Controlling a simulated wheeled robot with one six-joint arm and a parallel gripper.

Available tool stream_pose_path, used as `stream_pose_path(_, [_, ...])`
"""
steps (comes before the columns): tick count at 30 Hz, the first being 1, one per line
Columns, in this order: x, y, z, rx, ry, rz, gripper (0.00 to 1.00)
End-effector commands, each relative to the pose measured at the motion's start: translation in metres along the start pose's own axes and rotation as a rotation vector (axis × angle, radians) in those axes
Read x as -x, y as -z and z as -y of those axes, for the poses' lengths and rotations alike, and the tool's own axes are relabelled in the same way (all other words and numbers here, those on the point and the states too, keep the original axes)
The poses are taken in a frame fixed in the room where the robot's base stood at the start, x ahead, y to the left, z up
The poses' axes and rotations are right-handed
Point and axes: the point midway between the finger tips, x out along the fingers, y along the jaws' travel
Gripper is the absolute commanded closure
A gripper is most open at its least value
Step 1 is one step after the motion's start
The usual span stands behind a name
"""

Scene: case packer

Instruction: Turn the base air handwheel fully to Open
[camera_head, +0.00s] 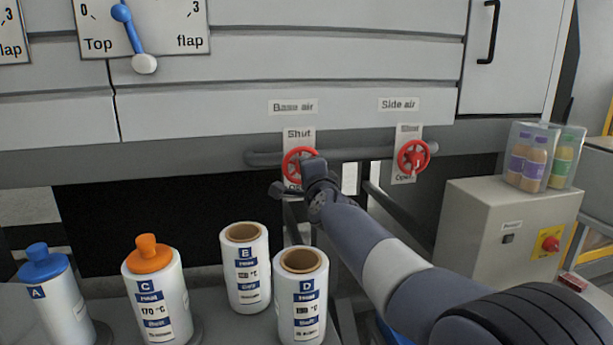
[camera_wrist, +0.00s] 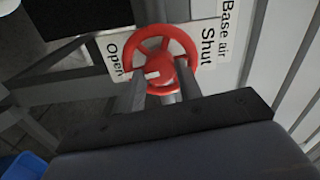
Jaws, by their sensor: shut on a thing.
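The base air handwheel (camera_head: 298,160) is a red spoked wheel on a grey pipe, under the "Base air" label (camera_head: 293,107). A white plate (camera_head: 299,135) behind it reads "Shut" above and "Open" below, the latter partly hidden. My gripper (camera_head: 309,175) is at the wheel's lower right in the head view and covers part of it. In the wrist view the handwheel (camera_wrist: 186,46) lies straight ahead, and the two fingers of my gripper (camera_wrist: 158,88) reach its near rim and are shut on it.
The similar side air handwheel (camera_head: 427,157) is to the right on the same pipe. A grey box (camera_head: 480,220) with a red knob stands at the right, bottles in a clear pack on top. White canisters (camera_head: 245,280) stand at front left. A blue item (camera_wrist: 22,165) shows low in the wrist view.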

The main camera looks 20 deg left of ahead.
Motion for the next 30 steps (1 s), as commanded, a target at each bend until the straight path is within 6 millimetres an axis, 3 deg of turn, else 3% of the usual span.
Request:
stream_pose_path(9, [-0.0001, 0.0001, 0.0001, -0.129, 0.001, 0.000, 0.89])
stream_pose_path(26, [-0.0001, 0.0002, 0.0004, -0.160, 0.001, -0.001, 0.89])
stream_pose_path(27, [-0.0001, 0.0002, 0.0004, -0.160, 0.001, -0.001, 0.64])
stream_pose_path(30, [-0.0001, 0.0002, 0.0003, -0.159, 0.001, 0.000, 0.56])
